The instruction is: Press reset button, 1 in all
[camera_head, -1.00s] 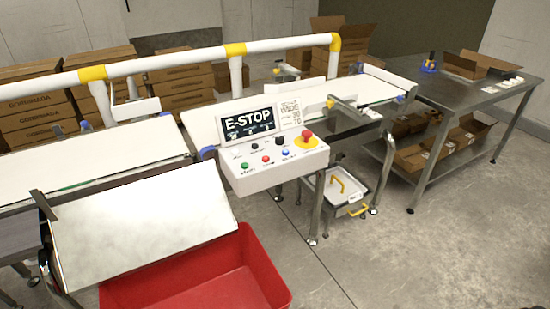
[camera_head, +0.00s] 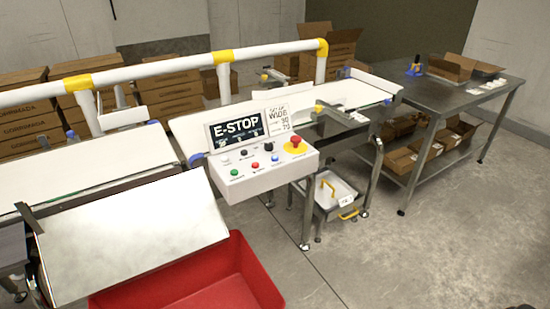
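A white control box (camera_head: 262,180) stands at the front edge of the belt line, in the middle of the view. Its sloped face carries a green button (camera_head: 235,172), a red button (camera_head: 256,165), a blue button (camera_head: 275,157), dark knobs and a large red mushroom button (camera_head: 296,142) on yellow. The small labels are too blurred to read, so I cannot tell which is the reset button. Neither gripper is in view, and nothing touches the box.
A red bin (camera_head: 262,270) sits front left beneath a pale sloped plate (camera_head: 130,232). A white guard rail (camera_head: 150,68) with yellow joints runs behind the belt. A steel table (camera_head: 455,92) with cartons stands at right.

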